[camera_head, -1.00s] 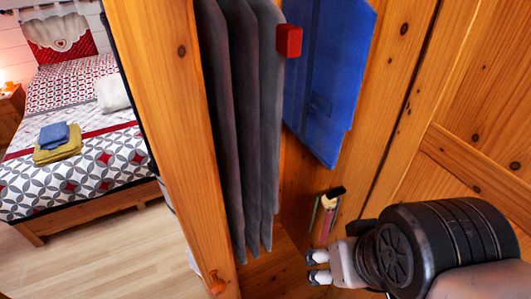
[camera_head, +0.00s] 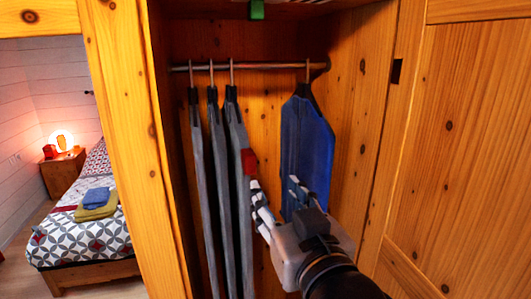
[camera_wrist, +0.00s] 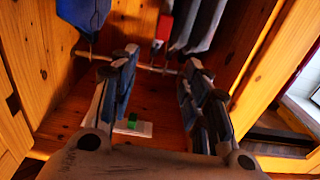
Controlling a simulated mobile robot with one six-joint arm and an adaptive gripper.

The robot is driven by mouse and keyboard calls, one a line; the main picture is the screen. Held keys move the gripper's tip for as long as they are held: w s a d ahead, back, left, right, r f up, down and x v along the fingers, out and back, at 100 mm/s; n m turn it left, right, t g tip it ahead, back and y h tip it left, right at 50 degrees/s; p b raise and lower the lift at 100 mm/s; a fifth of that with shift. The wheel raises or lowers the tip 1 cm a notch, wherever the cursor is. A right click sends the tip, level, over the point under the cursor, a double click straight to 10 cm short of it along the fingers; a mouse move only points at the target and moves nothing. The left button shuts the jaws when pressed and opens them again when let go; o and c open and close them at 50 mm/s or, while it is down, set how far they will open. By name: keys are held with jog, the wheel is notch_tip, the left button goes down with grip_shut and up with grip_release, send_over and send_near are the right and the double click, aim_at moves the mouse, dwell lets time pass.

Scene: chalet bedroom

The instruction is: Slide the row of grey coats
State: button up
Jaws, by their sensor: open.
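Three grey coats (camera_head: 219,180) hang side by side on hangers at the left of the wardrobe rail (camera_head: 275,66). They also show upside down at the top of the wrist view (camera_wrist: 203,25). A red block (camera_head: 249,161) sits at the edge of the rightmost grey coat. My gripper (camera_head: 277,196) is open and empty, between the grey coats and the blue garment. Its left finger is close to the rightmost grey coat, just below the red block; I cannot tell if they touch. In the wrist view my gripper (camera_wrist: 162,60) has its fingers spread apart.
A blue garment (camera_head: 305,150) hangs right of the grey coats, close to my gripper's other finger. A green block (camera_head: 257,10) is above the rail. Wooden wardrobe walls stand at both sides. A bed (camera_head: 85,225) is outside at left.

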jog(key=p, duration=1)
send_near(251, 157)
jog(key=w, duration=0.2)
jog(key=x, duration=0.8)
jog(key=shift+a, duration=0.35)
jog(key=shift+c, duration=0.5)
grip_shut()
